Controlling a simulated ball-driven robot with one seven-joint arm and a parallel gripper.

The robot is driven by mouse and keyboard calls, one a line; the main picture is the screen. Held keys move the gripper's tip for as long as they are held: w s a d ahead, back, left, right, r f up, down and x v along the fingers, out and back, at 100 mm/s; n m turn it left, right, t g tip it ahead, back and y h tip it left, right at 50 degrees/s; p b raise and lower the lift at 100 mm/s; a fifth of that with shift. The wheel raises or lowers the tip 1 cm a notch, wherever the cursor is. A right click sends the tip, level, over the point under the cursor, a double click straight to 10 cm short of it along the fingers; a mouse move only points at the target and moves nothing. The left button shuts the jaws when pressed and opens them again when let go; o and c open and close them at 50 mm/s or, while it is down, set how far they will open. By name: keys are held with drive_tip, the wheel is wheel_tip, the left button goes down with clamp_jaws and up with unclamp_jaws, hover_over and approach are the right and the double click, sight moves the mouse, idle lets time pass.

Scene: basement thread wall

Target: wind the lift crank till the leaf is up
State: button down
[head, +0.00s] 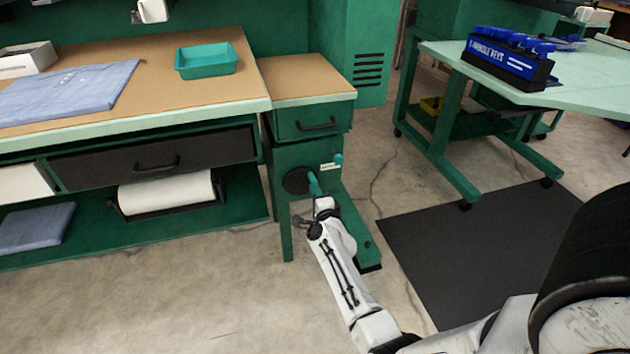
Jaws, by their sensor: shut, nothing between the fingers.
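The lift crank (313,183) is a short teal handle at a dark round hub (296,181) on the front of a green pedestal. My gripper (321,200) is right at the crank's lower end, shut with nothing held. Whether it touches the crank I cannot tell, and its fingertips are small and partly hidden. A tan-topped leaf (303,76) lies above the pedestal, beside the main bench top, over a drawer with a dark handle. Its top looks roughly level with the bench, slightly lower at the join.
The green workbench (130,118) at left holds folded blue cloth (70,90) and a teal tray (207,62). A paper roll (166,193) sits below. A dark mat (430,250) lies on the floor.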

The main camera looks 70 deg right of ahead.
drive_tip(key=shift+w+d, duration=0.1)
idle(0.3)
drive_tip(key=shift+f+b, duration=0.95)
drive_tip(key=shift+b, duration=0.1)
drive_tip(key=c, duration=1.8)
unclamp_jaws()
drive_tip(key=shift+s+d, duration=0.1)
drive_tip(key=shift+s, duration=0.15)
drive_tip(key=o, duration=0.5)
drive_tip(key=shift+d+r, duration=0.1)
drive_tip(key=shift+d, duration=0.1)
drive_tip(key=shift+o, duration=1.4)
drive_tip(key=shift+s+r+p, duration=0.2)
drive_tip(key=shift+s+p, duration=0.15)
drive_tip(key=shift+o, duration=0.5)
drive_tip(key=p+v, duration=0.3)
drive_tip(key=v, duration=0.4)
drive_tip(key=shift+a+f+p, duration=0.2)
drive_tip(key=shift+a+p, duration=0.15)
drive_tip(key=shift+a, duration=0.15)
